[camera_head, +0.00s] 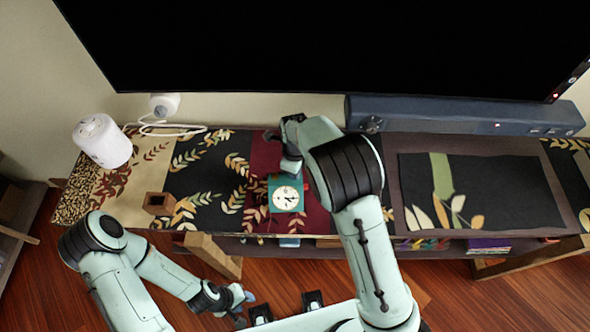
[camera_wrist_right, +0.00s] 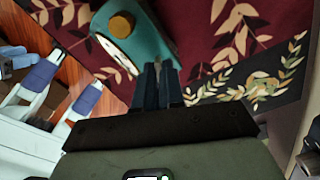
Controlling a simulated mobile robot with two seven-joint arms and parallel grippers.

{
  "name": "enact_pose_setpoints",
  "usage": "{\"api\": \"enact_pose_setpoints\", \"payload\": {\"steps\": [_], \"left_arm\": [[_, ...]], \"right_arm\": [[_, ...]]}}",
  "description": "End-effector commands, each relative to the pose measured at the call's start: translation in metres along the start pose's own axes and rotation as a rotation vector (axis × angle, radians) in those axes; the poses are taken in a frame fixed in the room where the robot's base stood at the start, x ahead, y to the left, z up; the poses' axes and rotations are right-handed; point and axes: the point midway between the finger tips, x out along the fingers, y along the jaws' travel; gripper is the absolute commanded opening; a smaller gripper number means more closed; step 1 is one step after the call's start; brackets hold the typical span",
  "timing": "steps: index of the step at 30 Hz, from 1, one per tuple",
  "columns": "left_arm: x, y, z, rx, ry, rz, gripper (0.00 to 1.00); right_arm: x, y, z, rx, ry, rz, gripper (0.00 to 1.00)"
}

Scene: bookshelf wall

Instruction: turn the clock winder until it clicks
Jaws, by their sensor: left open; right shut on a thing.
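The clock (camera_head: 286,197) is a teal box with a white round face, standing on the dark red part of the shelf runner with its face toward me. In the right wrist view the clock (camera_wrist_right: 150,42) shows a golden knob on its top. My right gripper (camera_head: 290,163) is at the back of the clock. In the wrist view my right gripper (camera_wrist_right: 158,72) has its dark fingers close together at the clock's rear side, shut on the winder, which they hide. My left gripper (camera_head: 243,305) is open and empty, low in front of the shelf, away from the clock.
A white cylinder device (camera_head: 103,141) and a small wooden box (camera_head: 158,203) stand left on the shelf. A soundbar (camera_head: 465,116) lies below the large black screen (camera_head: 330,45). A dark leaf-patterned panel (camera_head: 480,192) lies at right. The runner left of the clock is mostly clear.

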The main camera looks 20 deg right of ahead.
Motion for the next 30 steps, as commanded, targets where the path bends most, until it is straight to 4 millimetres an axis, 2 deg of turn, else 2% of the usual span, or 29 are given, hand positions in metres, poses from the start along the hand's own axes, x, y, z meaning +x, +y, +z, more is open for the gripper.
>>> {"api": "enact_pose_setpoints", "payload": {"steps": [5, 6, 7, 8, 16, 20, 23, 30], "left_arm": [[0.000, 0.000, 0.000, 0.000, 0.000, 0.000, 0.43], [0.000, 0.000, 0.000, 0.000, 0.000, 0.000, 0.43], [0.000, 0.000, 0.000, 0.000, 0.000, 0.000, 0.43], [0.000, 0.000, 0.000, 0.000, 0.000, 0.000, 0.43], [0.000, 0.000, 0.000, 0.000, 0.000, 0.000, 0.43], [-0.001, 0.001, -0.001, 0.000, 0.001, 0.000, 0.43], [-0.004, 0.002, -0.002, 0.001, 0.002, 0.001, 0.43], [-0.012, 0.006, -0.005, 0.003, 0.008, 0.003, 0.43]], "right_arm": [[-0.001, 0.000, 0.001, -0.001, -0.002, -0.001, 0.00], [-0.001, 0.000, 0.001, -0.001, -0.002, -0.001, 0.21], [0.000, 0.000, 0.001, -0.001, -0.002, -0.001, 0.31], [0.000, 0.000, 0.001, -0.002, -0.002, -0.001, 0.34], [-0.001, 0.000, 0.000, -0.002, -0.001, 0.000, 0.34], [-0.010, 0.000, 0.001, -0.003, -0.003, -0.002, 0.34], [-0.026, -0.001, 0.002, -0.003, -0.005, -0.003, 0.34], [-0.082, -0.001, 0.002, -0.004, -0.006, -0.004, 0.34]]}}
